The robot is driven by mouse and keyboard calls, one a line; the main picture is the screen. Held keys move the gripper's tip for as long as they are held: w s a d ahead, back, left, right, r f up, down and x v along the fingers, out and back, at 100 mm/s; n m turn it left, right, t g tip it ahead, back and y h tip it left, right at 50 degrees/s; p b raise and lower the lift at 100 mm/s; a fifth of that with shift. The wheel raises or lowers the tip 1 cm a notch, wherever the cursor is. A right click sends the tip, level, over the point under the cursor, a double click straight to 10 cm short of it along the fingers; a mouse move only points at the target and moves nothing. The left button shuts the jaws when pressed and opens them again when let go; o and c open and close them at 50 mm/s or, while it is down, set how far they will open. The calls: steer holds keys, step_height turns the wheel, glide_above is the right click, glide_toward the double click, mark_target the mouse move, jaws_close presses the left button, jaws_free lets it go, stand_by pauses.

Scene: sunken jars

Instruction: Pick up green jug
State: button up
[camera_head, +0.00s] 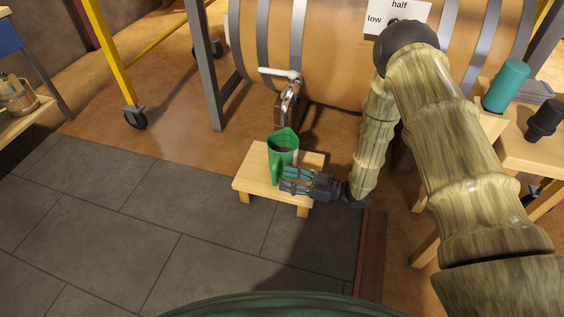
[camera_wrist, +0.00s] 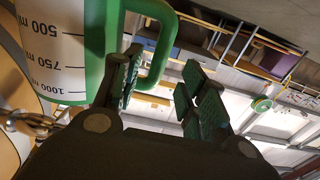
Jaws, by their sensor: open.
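The green jug (camera_head: 282,143) stands upright on a small wooden stool (camera_head: 256,186) below the barrel tap. In the wrist view the jug (camera_wrist: 52,45) shows a white scale with ml marks and a green loop handle (camera_wrist: 166,45). My gripper (camera_head: 286,180) is at the jug's near right side, low over the stool. In the wrist view my gripper (camera_wrist: 160,88) is open. One finger overlaps the handle's opening and the other is right of its outer bar. I cannot tell whether either finger touches it.
A large barrel (camera_head: 335,55) with a tap (camera_head: 287,90) stands behind the stool. A wooden table at right holds a teal cylinder (camera_head: 506,86) and a black object (camera_head: 544,119). A yellow wheeled frame (camera_head: 112,60) is at left. The grey tiled floor in front is clear.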

mark_target(274, 175)
steer(key=shift+w+a+f+b, duration=0.2)
steer(key=shift+w+a+b, duration=0.05)
steer(key=shift+a+b, duration=0.4)
steer(key=shift+w+a+f+b, duration=0.2)
steer(key=shift+w+a+b, duration=0.05)
steer(key=shift+a+b, duration=0.4)
steer(key=shift+b+x, duration=0.7)
steer(key=shift+x, duration=0.55)
steer(key=shift+r, duration=0.2)
jaws_close()
